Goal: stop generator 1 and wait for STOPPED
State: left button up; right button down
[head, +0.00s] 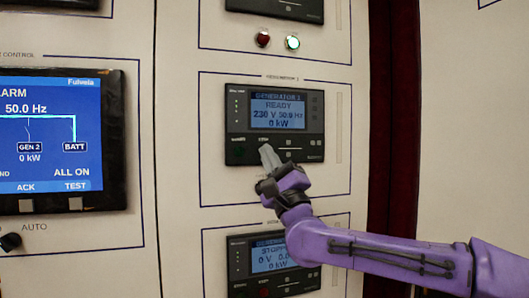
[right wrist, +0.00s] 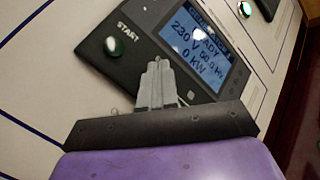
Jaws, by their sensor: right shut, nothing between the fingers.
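The generator 1 controller (head: 315,140) is a dark panel in the middle of the head view. Its lit blue screen (head: 278,111) reads GENERATOR 1, READY, 230 V, 50.0 Hz, 0 kW. In the right wrist view the same screen (right wrist: 200,45) shows tilted. A green START button (right wrist: 113,46) sits left of my fingers. My right gripper (head: 267,152) is shut and empty, its fingertips at the panel's lower edge, over the spot under the STOP label. The stop button is hidden behind the fingers. I cannot tell whether they touch it. My left gripper is out of view.
Below is another generator controller (head: 272,262) reading STOPPED, partly cut off and near my right arm. Above are a red lamp (head: 263,39) and a lit green lamp (head: 292,42). A large blue control screen (head: 52,135) stands left. A dark red post (head: 392,120) is on the right.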

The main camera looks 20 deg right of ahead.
jog(key=shift+w, duration=0.35)
jog(key=shift+s, duration=0.1)
dwell(0.5)
jog(key=shift+s+b, duration=0.5)
jog(key=shift+s, duration=0.25)
jog(key=s+b, duration=0.2)
jog(key=s, duration=0.3)
jog(key=shift+d+b, duration=0.1)
jog(key=shift+b, duration=0.3)
